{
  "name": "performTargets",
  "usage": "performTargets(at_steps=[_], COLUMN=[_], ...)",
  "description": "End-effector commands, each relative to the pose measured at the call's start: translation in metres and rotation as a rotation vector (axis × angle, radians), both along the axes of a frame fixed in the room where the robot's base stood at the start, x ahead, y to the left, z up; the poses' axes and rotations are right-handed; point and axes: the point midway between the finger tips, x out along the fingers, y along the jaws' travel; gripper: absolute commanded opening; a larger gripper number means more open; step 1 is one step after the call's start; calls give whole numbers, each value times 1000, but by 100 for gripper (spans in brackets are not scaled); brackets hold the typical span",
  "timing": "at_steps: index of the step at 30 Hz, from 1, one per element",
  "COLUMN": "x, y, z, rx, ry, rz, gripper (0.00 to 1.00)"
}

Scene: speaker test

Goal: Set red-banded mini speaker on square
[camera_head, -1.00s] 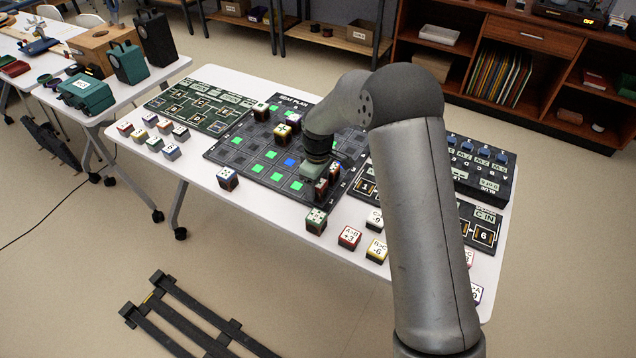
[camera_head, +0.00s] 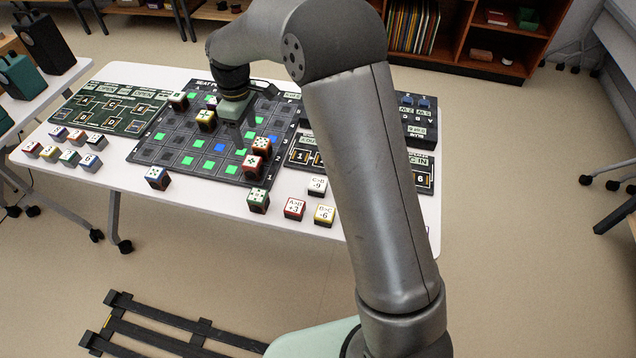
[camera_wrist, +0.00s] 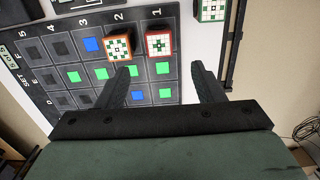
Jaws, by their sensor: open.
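The red-banded mini speaker (camera_head: 252,164) stands upright on the dark gridded seat plan board (camera_head: 143,158), in the row by number 1 near the front edge. In the wrist view it shows a red rim and a green-marked top (camera_wrist: 158,42). An orange-banded cube (camera_wrist: 118,46) stands beside it, by number 2; it shows just behind in the head view (camera_head: 262,145). My gripper is over the board, beyond these cubes in the head view (camera_head: 236,122). Its fingers are apart with nothing between them in the wrist view (camera_wrist: 162,82).
A yellow-marked cube (camera_head: 206,119) stands left of my gripper. A green-banded cube (camera_head: 258,200) and a blue-banded cube (camera_head: 157,178) stand on the white table (camera_head: 200,205) off the board. Several small cubes lie left; a green panel (camera_head: 105,108) is beyond them. Some board squares glow green or blue.

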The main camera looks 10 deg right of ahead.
Motion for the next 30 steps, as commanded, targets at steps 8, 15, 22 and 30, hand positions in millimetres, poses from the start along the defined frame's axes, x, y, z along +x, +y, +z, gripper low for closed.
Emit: performTargets(at_steps=[8,15,22,30], x=[-104,-246,-315,-322], y=[-75,-137,-154,-155], z=[56,62,44,41], rx=[-24,-3,24,26], ry=[-27,-35,-25,-22], rz=[-354,-798,-1014,-1038], gripper=[61,61,61,61])
